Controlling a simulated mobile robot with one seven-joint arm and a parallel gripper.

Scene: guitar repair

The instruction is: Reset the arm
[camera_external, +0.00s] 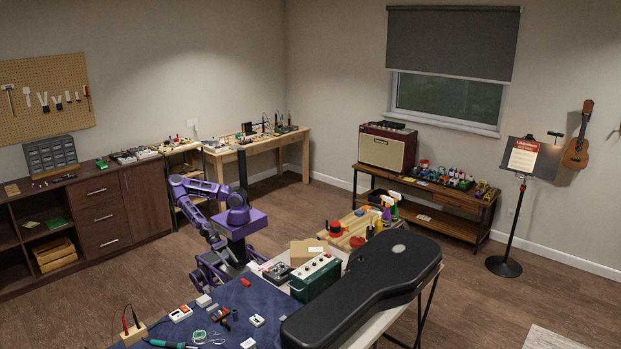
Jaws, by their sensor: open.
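My purple arm (193,188) stands behind the left part of the blue-covered workbench (231,313). It reaches out to the left at shoulder height and bends back down beside my column. My gripper is small and dark among the purple links on the floor side of the bench, and its fingers are hard to make out. It is open, and I see nothing held in it. The arm appears clear of the objects on the bench.
A black guitar case (365,285), a green box (315,277) and small tools crowd the bench. A dark cabinet (100,216) stands to the left, with a wooden desk (253,147) behind. Open floor (310,202) lies between the desk and bench.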

